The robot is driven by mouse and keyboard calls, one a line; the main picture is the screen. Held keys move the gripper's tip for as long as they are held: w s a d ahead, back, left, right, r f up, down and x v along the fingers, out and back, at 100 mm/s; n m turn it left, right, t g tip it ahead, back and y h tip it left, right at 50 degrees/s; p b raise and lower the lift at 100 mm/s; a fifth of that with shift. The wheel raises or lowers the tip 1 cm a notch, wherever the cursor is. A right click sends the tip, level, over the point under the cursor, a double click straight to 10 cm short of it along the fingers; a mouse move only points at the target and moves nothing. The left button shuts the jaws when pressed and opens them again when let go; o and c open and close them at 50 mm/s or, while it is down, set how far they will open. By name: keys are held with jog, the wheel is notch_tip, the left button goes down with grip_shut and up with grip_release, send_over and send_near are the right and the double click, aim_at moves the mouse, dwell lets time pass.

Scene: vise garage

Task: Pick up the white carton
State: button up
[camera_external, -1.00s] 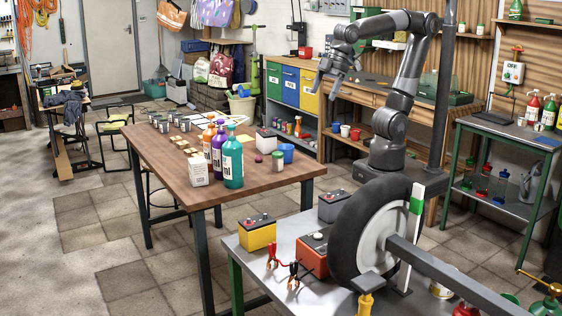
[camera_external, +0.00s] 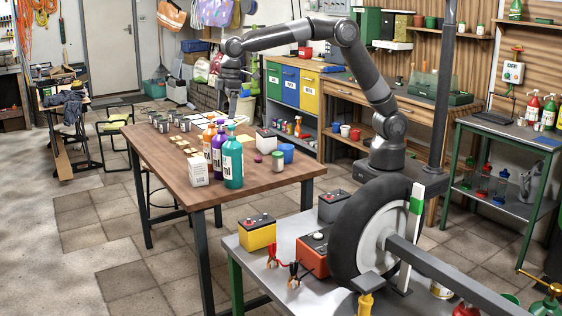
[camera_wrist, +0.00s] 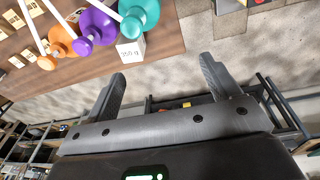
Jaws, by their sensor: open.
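The white carton (camera_external: 197,171) stands upright on the wooden table, near its front left edge, left of the bottles. In the wrist view the white carton (camera_wrist: 131,50) shows at the upper middle, beside the teal bottle and near the table edge. My gripper (camera_external: 231,104) is above the table, beyond the bottles in the external view, and apart from the carton. In the wrist view my gripper (camera_wrist: 163,82) has its two fingers spread wide, with nothing between them; the carton lies beyond the left finger.
Orange (camera_wrist: 60,45), purple (camera_wrist: 95,25) and teal (camera_external: 232,163) bottles stand close together, right next to the carton. The table's left front strip is clear.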

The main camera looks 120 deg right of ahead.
jog(key=m+g, duration=0.1)
send_over(197, 160)
jog(key=shift+y, duration=0.4)
jog(key=f, duration=1.3)
jog(key=shift+s+a, duration=0.3)
jog(key=shift+d+f, duration=0.15)
jog(key=shift+f, duration=0.25)
notch_tip(197, 160, down, 5)
jog(key=shift+f, duration=0.1)
jog(key=shift+w+d+f, duration=0.1)
jog(key=shift+w+f, duration=0.05)
jog(key=shift+f, duration=1.2)
jog(key=shift+w+d+f, duration=0.1)
jog(key=shift+f, duration=1.2)
jog(key=shift+a, duration=0.1)
jog(key=shift+c, duration=0.5)
jog(key=c, duration=1.2)
